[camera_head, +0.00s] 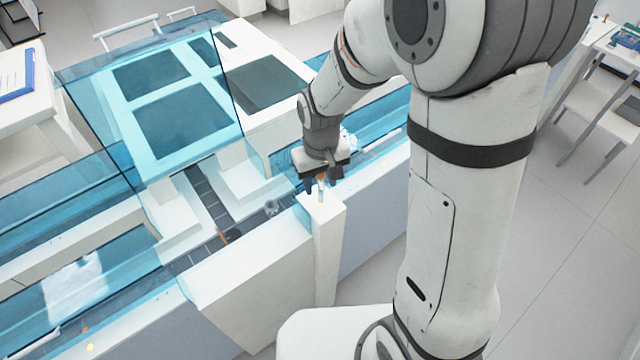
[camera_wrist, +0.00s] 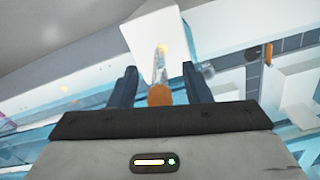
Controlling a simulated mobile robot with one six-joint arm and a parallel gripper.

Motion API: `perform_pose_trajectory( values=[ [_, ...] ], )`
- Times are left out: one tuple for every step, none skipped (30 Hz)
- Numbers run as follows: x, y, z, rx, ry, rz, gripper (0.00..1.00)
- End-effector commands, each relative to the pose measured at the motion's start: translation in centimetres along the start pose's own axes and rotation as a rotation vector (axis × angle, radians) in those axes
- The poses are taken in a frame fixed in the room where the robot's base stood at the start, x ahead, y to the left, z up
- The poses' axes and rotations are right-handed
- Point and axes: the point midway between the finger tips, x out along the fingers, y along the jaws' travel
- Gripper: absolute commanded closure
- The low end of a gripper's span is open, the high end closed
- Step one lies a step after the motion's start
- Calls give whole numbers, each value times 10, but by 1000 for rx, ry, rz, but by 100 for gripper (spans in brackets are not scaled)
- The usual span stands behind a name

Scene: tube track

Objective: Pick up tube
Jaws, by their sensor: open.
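A tube (camera_head: 320,190) with an orange-brown cap stands upright on top of a white post at the edge of the track machine. In the wrist view its round cap (camera_wrist: 160,95) faces the camera, and the clear body leads away toward the white post top (camera_wrist: 150,35). My gripper (camera_head: 320,186) is above the post with its fingers pointing down around the tube's upper part. In the wrist view the two dark fingers of my gripper (camera_wrist: 160,83) stand apart on either side of the cap, with a gap on each side.
The white post (camera_head: 328,230) stands at the machine's front wall. A dark track (camera_head: 205,205) runs between white blocks behind it, with small holders on it. Blue transparent covers (camera_head: 150,100) rise at the left. Open floor (camera_head: 545,200) lies to the right.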

Motion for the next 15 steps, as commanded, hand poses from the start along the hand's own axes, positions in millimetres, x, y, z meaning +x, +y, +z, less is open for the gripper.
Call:
perform_pose_trajectory(
  values=[
    [2,0,0,0,-1,0,56],
    [2,0,0,0,-1,0,56],
    [2,0,0,0,0,0,56],
    [2,0,0,0,0,0,56],
    [2,0,0,-1,0,0,56],
    [2,0,0,-1,0,0,56],
    [2,0,0,-1,0,0,56],
    [2,0,0,-1,0,0,59],
    [2,0,0,-1,0,0,62],
    [2,0,0,-1,0,0,64],
    [2,0,0,-1,0,0,67],
    [2,0,0,-1,0,0,70],
    [2,0,0,-1,0,0,73],
    [2,0,0,-1,0,0,75],
    [2,0,0,-1,0,0,78]
  ],
)
